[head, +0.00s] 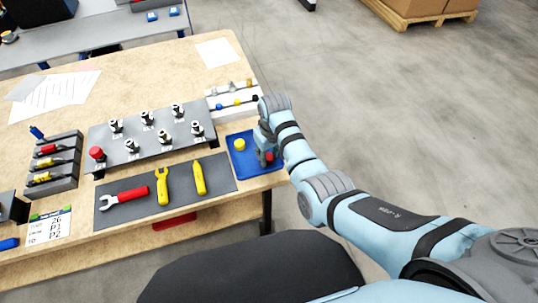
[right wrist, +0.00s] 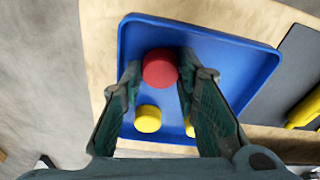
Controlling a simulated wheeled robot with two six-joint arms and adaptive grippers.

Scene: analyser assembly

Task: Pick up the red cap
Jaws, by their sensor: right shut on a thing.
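The red cap (right wrist: 160,68) shows in the right wrist view between the fingers of my right gripper (right wrist: 159,72), over the blue tray (right wrist: 215,50). The right gripper is shut on this cap. In the head view my right gripper (head: 266,148) points down into the blue tray (head: 244,172), and the red cap (head: 269,157) shows beside its fingers. I cannot tell whether the cap touches the tray floor. My left gripper is not in view.
A grey plate (head: 150,136) with several fittings, one red-topped (head: 96,153), stands left. A tool mat (head: 180,200) lies left of the tray.

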